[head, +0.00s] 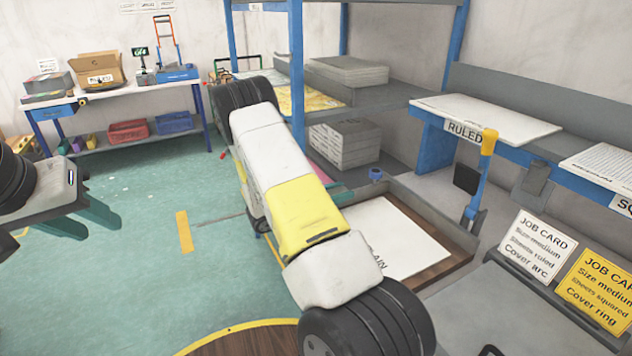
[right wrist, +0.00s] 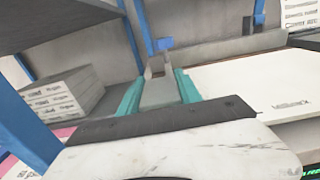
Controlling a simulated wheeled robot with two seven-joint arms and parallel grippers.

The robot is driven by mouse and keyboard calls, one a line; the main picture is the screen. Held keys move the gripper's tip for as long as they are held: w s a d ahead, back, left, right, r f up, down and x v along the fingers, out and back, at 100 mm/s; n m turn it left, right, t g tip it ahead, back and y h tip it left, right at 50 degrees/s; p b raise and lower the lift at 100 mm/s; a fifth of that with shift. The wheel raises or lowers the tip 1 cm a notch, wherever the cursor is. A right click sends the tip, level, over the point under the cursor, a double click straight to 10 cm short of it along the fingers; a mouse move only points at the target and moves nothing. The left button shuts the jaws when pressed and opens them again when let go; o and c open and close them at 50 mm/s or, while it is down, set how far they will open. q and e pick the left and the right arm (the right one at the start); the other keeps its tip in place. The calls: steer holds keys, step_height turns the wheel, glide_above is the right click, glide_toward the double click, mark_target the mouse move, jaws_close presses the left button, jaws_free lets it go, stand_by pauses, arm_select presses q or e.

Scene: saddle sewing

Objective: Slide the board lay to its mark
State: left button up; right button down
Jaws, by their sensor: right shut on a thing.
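A wooden tray with grey walls (head: 455,262) lies right of my right arm in the head view. It holds a white board marked PLAIN (head: 400,245), which also shows at the right of the right wrist view (right wrist: 265,88). I cannot tell which part is the board lay, and no mark for it is clear. My right gripper (right wrist: 160,90) has its teal fingers on either side of a grey piece (right wrist: 158,92) and is shut on it. My left gripper (head: 118,220) is open and empty above the green floor at far left.
A blue rack (head: 297,80) with grey stacks stands behind my right arm. A bench with a RULED board (head: 485,120) is at the right, job cards (head: 535,245) in front. A yellow floor strip (head: 184,232) lies left. The green floor there is mostly clear.

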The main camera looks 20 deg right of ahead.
steer(key=c, duration=0.8)
jaws_free()
steer(key=shift+w+a, duration=0.1)
steer(key=a, duration=0.7)
steer(key=shift+s+a, duration=0.35)
steer(key=shift+a, duration=0.1)
